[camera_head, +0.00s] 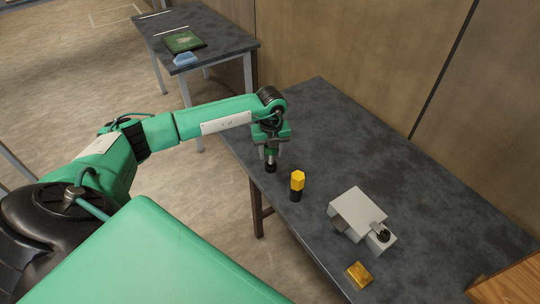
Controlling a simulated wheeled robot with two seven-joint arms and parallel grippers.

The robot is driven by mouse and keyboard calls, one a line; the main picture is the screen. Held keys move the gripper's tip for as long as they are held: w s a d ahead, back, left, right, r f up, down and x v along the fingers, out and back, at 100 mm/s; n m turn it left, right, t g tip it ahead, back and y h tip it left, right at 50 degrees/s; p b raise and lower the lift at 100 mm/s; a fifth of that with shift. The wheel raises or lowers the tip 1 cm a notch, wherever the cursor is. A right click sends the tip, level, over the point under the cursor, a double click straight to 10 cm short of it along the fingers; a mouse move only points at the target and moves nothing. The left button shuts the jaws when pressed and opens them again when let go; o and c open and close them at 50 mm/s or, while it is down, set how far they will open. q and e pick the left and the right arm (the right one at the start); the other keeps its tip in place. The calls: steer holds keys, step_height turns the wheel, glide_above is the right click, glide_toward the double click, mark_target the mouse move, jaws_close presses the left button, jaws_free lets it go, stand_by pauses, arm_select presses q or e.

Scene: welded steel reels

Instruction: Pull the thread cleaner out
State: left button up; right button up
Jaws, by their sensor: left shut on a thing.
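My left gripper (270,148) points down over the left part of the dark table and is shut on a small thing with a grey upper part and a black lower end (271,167). This may be the thread cleaner, but it is too small and too covered by the fingers to be sure. I cannot tell whether its black end touches the table or sits in a holder. A yellow hexagonal-topped piece (298,180) with a black lower part stands upright just right of and nearer than the gripper. My right gripper is not in view.
A grey block-shaped fixture (359,213) with a black round part stands on the dark table (410,190). A gold block (359,274) lies near the front edge. The table's back is clear, with a wall behind. A second table (215,32) stands far left.

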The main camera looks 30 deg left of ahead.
arm_select(q)
steer(key=shift+r+p, duration=0.65)
steer(key=shift+r, duration=0.55)
steer(key=shift+r+p, duration=1.25)
steer(key=shift+r, duration=0.85)
